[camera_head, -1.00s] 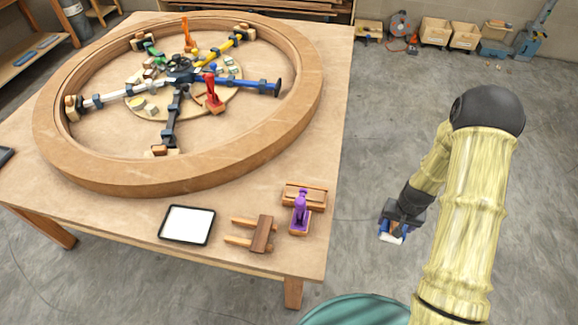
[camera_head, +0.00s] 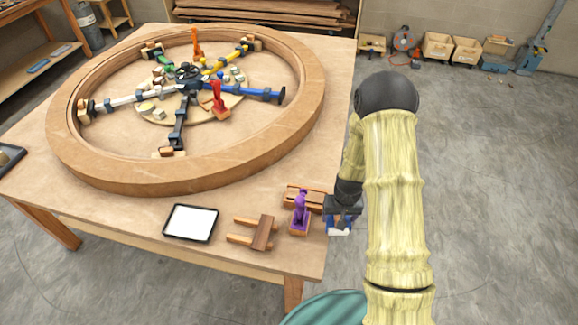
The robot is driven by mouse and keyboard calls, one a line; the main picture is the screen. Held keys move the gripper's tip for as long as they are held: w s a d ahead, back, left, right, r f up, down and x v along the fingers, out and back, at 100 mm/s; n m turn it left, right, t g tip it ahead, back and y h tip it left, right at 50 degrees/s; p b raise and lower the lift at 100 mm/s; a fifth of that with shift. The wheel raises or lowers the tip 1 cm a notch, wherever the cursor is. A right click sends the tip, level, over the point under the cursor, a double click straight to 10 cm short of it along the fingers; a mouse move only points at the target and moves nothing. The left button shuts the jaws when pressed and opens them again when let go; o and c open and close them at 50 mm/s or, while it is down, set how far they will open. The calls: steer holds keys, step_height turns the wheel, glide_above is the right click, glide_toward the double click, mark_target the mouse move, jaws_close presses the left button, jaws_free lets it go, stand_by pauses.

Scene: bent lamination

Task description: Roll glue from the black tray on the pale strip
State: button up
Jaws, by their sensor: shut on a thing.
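The black tray (camera_head: 190,223) lies flat near the table's front edge, with a white surface inside its dark rim. My gripper (camera_head: 341,213) is at the table's right edge, right of the purple clamp. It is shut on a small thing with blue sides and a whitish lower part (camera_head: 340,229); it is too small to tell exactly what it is. The fingers are mostly hidden. I cannot tell which thing is the pale strip.
A large wooden ring (camera_head: 215,157) with coloured radial arms fills most of the table (camera_head: 130,213). A purple clamp (camera_head: 300,212) and a wooden block with two pegs (camera_head: 258,232) stand front right. Another dark tray (camera_head: 8,158) is at the left edge.

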steer(key=shift+a, duration=0.4)
